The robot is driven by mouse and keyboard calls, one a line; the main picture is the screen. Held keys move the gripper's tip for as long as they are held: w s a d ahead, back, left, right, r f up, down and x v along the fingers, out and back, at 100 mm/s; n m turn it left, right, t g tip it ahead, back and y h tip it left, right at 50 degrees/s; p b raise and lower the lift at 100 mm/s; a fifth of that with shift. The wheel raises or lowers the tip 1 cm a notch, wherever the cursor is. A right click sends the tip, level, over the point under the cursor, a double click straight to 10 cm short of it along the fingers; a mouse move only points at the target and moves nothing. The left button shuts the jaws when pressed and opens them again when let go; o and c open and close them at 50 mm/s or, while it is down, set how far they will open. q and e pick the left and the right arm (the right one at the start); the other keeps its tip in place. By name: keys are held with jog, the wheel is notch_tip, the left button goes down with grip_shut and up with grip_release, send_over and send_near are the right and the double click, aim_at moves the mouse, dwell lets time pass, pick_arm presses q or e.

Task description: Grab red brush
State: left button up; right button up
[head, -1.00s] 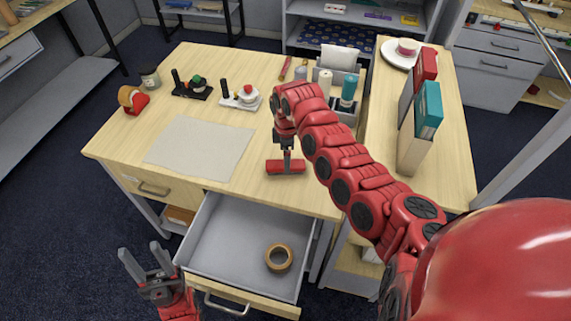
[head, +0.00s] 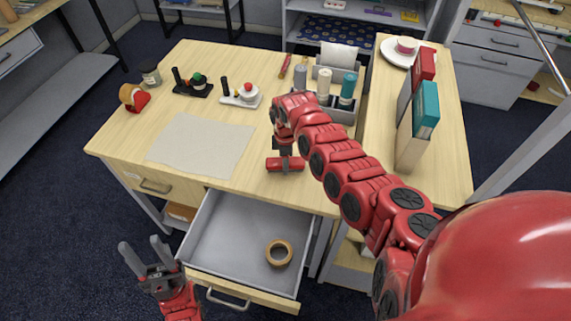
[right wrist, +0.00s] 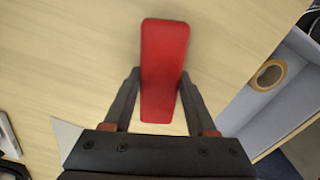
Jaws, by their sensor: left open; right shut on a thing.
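The red brush (head: 273,164) is a small red block at the front of the wooden desk, below my right arm in the head view. My right gripper (head: 285,160) points down over it and is shut on it. In the right wrist view the red brush (right wrist: 163,70) sits between the two dark fingers of the right gripper (right wrist: 160,95). I cannot tell whether it touches the desk. My left gripper (head: 146,252) is open and empty at the lower left, in front of the desk and left of the open drawer.
The open drawer (head: 225,235) holds a tape roll (head: 279,253). A paper sheet (head: 200,146) lies left of the brush. A tape dispenser (head: 135,98), two stamp stands and an organizer (head: 340,112) stand farther back. Binders (head: 418,120) stand on the right desk.

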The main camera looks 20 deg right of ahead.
grip_shut()
jog(key=shift+r, duration=0.1)
